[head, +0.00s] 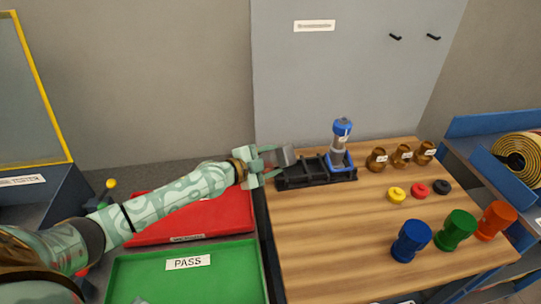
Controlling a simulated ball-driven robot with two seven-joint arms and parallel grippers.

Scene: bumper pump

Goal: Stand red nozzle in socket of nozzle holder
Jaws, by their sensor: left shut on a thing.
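My left gripper (270,162) is shut on a small greyish thing (287,155), partly hidden by the fingers. It is at the left end of a black rack (315,172); I cannot tell whether they touch. A blue and grey upright assembly (341,145) stands at the rack's right end. I cannot tell for sure which part is the red nozzle. A small red round piece (419,190) lies on the wooden table between a yellow piece (396,195) and a black piece (442,187). My right gripper is not in view.
Several brown pieces (377,159) stand at the table's back right. Blue (411,241), green (456,230) and orange-red (496,220) parts stand at the front right. Red (238,213) and green PASS (225,280) trays lie left. The table's (320,235) front left is clear.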

